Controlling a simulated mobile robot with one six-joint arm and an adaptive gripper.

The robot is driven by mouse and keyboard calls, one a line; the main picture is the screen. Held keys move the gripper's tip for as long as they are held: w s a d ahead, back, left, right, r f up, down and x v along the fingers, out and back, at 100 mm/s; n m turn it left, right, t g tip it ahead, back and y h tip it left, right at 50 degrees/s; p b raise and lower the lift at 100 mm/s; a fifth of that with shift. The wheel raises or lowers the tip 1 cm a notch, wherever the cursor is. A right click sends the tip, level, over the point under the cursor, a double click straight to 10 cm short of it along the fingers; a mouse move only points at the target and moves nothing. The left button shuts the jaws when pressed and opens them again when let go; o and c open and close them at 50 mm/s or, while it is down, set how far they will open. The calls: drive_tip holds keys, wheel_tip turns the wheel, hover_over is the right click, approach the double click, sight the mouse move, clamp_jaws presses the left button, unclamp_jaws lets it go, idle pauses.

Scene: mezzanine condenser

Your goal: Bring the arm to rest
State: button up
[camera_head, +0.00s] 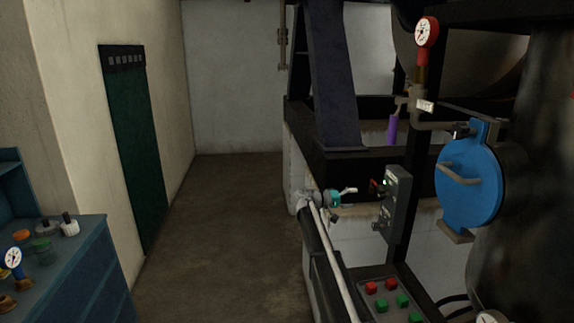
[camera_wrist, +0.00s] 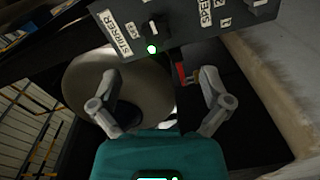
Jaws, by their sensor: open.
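My gripper (camera_head: 347,191) is teal with light grey fingers and stands in front of the machine, at the left of a grey control box (camera_head: 397,215). In the wrist view my gripper (camera_wrist: 158,88) has its two fingers spread wide, with nothing held between them. The control box (camera_wrist: 185,25) lies ahead of the fingertips at the top of the wrist view. It bears the labels STIRRER and SPEED, a dark knob and a lit green lamp (camera_wrist: 151,49). I see no contact between fingers and box, though the exact gap is hard to tell.
A panel with red and green buttons (camera_head: 387,298) is below the box. A blue round hatch (camera_head: 468,185), a red-stemmed gauge (camera_head: 426,33) and a purple-handled valve (camera_head: 393,129) are at right. A blue cabinet (camera_head: 85,275) bearing small parts stands at left. The floor (camera_head: 215,240) between is clear.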

drive_tip(key=s+a+f+y, duration=0.1)
drive_tip(key=s+f+y, duration=0.25)
drive_tip(key=s, duration=0.35)
drive_tip(key=s+a+f+n+y, duration=0.1)
drive_tip(key=s+a+f+y, duration=0.15)
drive_tip(key=s+f, duration=0.4)
drive_tip(key=s+a+f+y, duration=0.1)
drive_tip(key=s+f+y, duration=0.2)
drive_tip(key=s, duration=0.6)
drive_tip(key=s+a+f+n+y, duration=0.1)
drive_tip(key=s+a+y, duration=0.3)
drive_tip(key=s, duration=0.5)
drive_tip(key=s+a+f+y, duration=0.4)
drive_tip(key=s+a, duration=0.3)
drive_tip(key=s, duration=0.2)
drive_tip(key=shift+a+n+g+y, duration=0.3)
drive_tip(key=shift+n+y, duration=0.1)
drive_tip(key=shift+c, duration=0.2)
